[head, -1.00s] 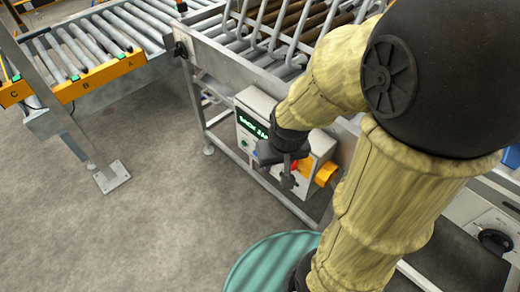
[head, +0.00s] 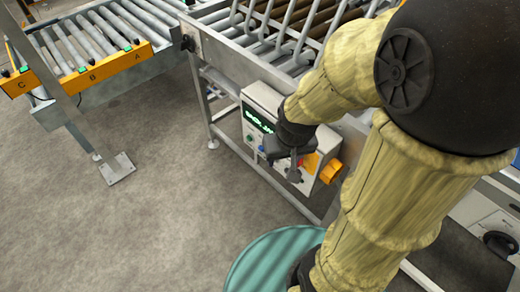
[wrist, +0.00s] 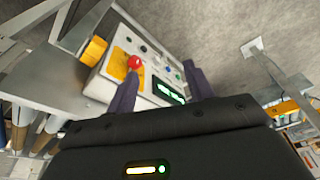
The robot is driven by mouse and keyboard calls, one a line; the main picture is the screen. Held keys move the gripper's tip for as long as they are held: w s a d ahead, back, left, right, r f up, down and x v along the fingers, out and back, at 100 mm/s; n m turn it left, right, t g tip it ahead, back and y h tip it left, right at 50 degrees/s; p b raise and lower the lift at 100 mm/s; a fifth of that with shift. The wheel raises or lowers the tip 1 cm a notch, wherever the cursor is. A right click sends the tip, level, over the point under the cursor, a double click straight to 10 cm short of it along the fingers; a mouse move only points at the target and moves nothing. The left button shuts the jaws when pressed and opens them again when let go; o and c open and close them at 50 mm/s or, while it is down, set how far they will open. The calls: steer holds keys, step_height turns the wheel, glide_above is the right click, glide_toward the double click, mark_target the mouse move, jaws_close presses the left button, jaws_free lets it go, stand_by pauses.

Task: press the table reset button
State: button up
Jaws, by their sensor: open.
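A pale control box (head: 262,97) is fixed to the side of the roller table and has a green lit display (head: 258,119). In the wrist view the box's face (wrist: 152,95) carries a red mushroom button (wrist: 134,62) on a yellow plate. A green button (wrist: 168,69), a blue button (wrist: 178,77) and darker controls sit in a row beside it. I cannot read which one is the table reset. My gripper (wrist: 161,72) is open and empty, its fingers spread in front of the box's face. In the head view my gripper (head: 294,172) covers part of the panel; contact cannot be told.
The roller table (head: 228,62) stands behind the box. An orange block (head: 331,171) juts from the box's right side. A conveyor with an orange lettered rail (head: 110,69) and a post foot (head: 117,168) are at left. A round teal surface (head: 270,262) lies in front.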

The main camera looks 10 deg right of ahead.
steer(key=shift+s+a, duration=0.2)
jaws_close()
steer(key=shift+d, duration=0.1)
stand_by(1.2)
